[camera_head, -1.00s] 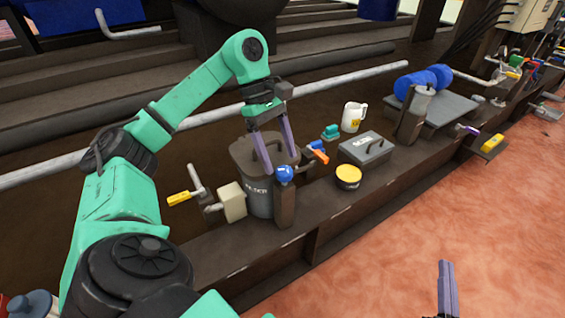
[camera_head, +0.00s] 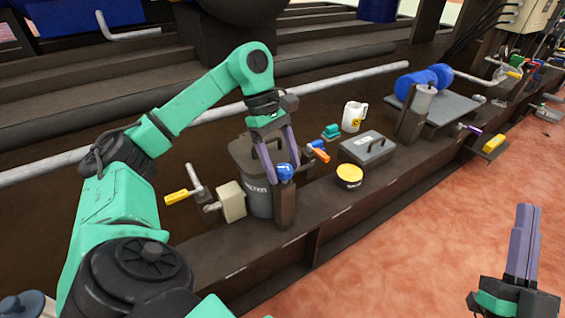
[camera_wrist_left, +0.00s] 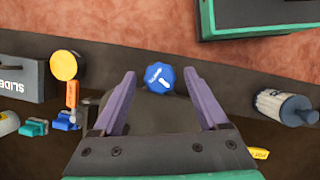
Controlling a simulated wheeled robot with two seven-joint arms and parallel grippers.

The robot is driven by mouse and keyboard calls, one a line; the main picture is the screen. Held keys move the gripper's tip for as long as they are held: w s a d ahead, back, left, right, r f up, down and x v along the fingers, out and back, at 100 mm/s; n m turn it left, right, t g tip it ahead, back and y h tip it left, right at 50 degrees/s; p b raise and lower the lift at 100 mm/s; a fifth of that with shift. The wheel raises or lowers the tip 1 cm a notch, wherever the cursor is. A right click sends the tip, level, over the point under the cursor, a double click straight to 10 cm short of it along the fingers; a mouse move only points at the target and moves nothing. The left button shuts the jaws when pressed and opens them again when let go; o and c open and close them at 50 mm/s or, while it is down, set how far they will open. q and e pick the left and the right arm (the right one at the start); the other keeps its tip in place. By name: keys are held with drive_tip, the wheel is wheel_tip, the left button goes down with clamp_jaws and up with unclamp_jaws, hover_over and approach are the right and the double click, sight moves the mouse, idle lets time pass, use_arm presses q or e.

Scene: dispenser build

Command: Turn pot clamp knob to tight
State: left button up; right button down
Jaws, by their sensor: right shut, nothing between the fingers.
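The blue pot clamp knob (camera_head: 285,172) sits on top of a dark upright post in front of the dark pot (camera_head: 259,197). In the left wrist view the round knob (camera_wrist_left: 159,77) shows white marks on its face. My left gripper (camera_head: 283,176) points down at it with purple fingers apart. In the wrist view one finger of my left gripper (camera_wrist_left: 160,76) is on each side of the knob, with gaps; neither visibly touches it. My right gripper (camera_head: 526,222) is shut and empty over the reddish floor at lower right.
A yellow-handled lever (camera_head: 178,197) and a beige box (camera_head: 231,202) stand left of the pot. An orange-tipped handle (camera_head: 319,154), a yellow-topped tin (camera_head: 349,176) and a grey case (camera_head: 367,149) stand to its right. A white jug (camera_head: 353,116) is behind.

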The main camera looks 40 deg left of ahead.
use_arm(q)
clamp_jaws()
drive_tip(key=shift+n+t, duration=0.3)
drive_tip(key=shift+n, duration=0.4)
drive_tip(key=shift+o, duration=0.7)
unclamp_jaws()
use_arm(e)
drive_tip(key=shift+n+t+y, duration=0.3)
drive_tip(key=shift+t+y, duration=0.3)
drive_tip(key=r, duration=0.2)
drive_tip(key=s+r, duration=0.1)
drive_tip(key=r, duration=0.1)
drive_tip(key=shift+s+d+r, duration=0.1)
drive_tip(key=shift+d, duration=0.25)
use_arm(q)
drive_tip(key=shift+r, duration=0.1)
